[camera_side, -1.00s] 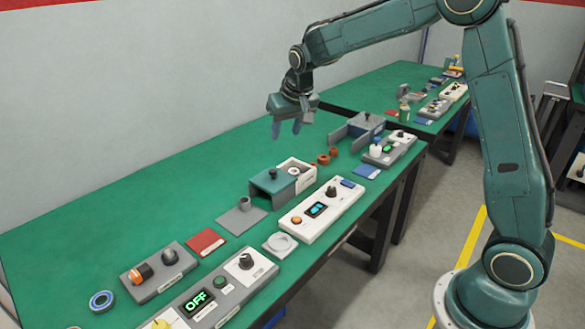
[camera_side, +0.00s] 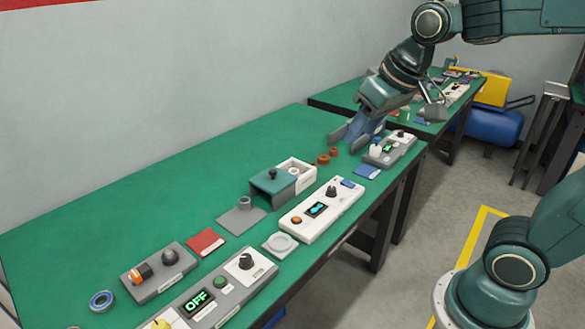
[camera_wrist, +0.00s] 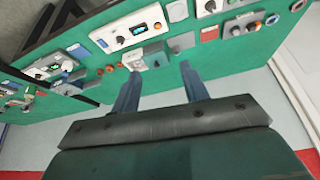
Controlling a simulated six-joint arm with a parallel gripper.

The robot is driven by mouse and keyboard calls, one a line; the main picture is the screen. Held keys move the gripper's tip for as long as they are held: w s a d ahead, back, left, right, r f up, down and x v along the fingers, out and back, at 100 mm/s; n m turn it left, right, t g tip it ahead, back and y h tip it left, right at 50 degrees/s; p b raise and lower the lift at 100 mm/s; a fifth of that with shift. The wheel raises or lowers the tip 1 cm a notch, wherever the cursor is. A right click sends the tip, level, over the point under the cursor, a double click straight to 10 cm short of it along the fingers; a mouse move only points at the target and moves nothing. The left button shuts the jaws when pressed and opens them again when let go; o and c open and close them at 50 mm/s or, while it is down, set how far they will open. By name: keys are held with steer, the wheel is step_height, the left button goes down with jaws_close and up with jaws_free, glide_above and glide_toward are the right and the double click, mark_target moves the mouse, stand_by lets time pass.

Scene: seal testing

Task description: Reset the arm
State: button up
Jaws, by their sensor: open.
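My gripper (camera_side: 368,130) is open, with two blue fingers pointing down over the right end of the green bench. In the side view it overlaps the grey walled fixture (camera_side: 340,131) and hides most of it; I cannot tell the gap between them. In the wrist view my gripper (camera_wrist: 160,75) has its two blue fingers spread apart with nothing held between them. The bench top and its parts show beyond the fingertips.
Orange rings (camera_side: 329,156) and a grey control box (camera_side: 391,148) lie near the gripper. A green-topped fixture (camera_side: 273,184), a white panel (camera_side: 322,208) and a grey panel reading OFF (camera_side: 230,285) stand further left. The bench's back left (camera_side: 150,190) is clear.

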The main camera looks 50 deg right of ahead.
steer(key=s+a+f+n, duration=0.1)
steer(key=s+f, duration=0.1)
steer(key=s, duration=0.9)
steer(key=shift+a+f, duration=0.35)
